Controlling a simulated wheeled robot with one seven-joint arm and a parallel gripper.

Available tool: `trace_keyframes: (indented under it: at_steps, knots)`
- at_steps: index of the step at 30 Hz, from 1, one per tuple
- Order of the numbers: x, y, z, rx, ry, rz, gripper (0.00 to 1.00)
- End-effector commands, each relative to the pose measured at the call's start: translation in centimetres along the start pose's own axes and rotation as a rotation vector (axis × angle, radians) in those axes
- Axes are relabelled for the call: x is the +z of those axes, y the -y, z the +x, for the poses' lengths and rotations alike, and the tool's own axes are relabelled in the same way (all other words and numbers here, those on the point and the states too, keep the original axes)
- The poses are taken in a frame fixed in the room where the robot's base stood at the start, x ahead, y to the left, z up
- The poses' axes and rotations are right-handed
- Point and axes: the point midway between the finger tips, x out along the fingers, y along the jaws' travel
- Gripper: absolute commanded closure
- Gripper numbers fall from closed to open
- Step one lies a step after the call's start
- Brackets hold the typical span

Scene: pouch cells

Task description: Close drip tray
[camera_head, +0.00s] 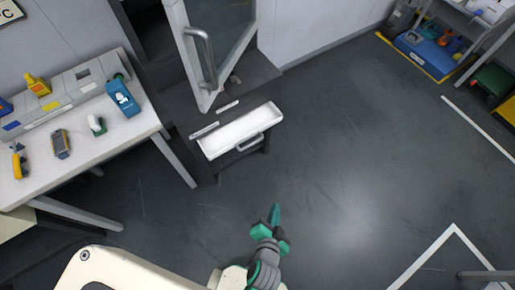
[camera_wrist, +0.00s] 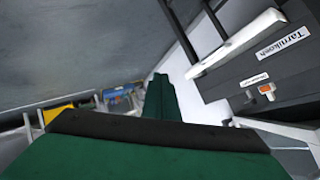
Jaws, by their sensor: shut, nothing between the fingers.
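The drip tray (camera_head: 228,139) is a white shallow drawer with a grey bar handle (camera_head: 250,142) on its front. It sticks out of the dark cabinet (camera_head: 180,112), pulled open. My gripper (camera_head: 275,213) has green fingers and is shut and empty. It is in front of the tray, below it in the head view, and apart from it. In the wrist view my shut fingers (camera_wrist: 160,98) point towards a room wall. To their right a dark cabinet front with labels shows, with a white bar (camera_wrist: 238,40) across it; I cannot tell whether this bar is the tray.
The cabinet's glass door (camera_head: 215,50) stands open above the tray, with a grey vertical handle. A white workbench (camera_head: 95,145) with several tools stands at the left. Shelves and a blue bin (camera_head: 425,55) are at the far right. The floor between gripper and tray is clear.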

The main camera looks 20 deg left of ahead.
Motion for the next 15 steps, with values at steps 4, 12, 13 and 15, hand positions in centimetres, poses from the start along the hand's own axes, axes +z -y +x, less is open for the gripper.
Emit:
trace_keyframes:
  at_steps: [4, 12, 13, 15]
  knots:
    - [-0.4, 1.2, 5.0, -0.038, 0.114, 0.143, 1.0]
    - [-2.8, 4.9, 11.2, -0.13, 0.351, 0.341, 1.0]
    - [-3.2, 5.3, 11.6, -0.14, 0.379, 0.355, 1.0]
    - [-4.1, 6.4, 12.3, -0.163, 0.437, 0.384, 1.0]
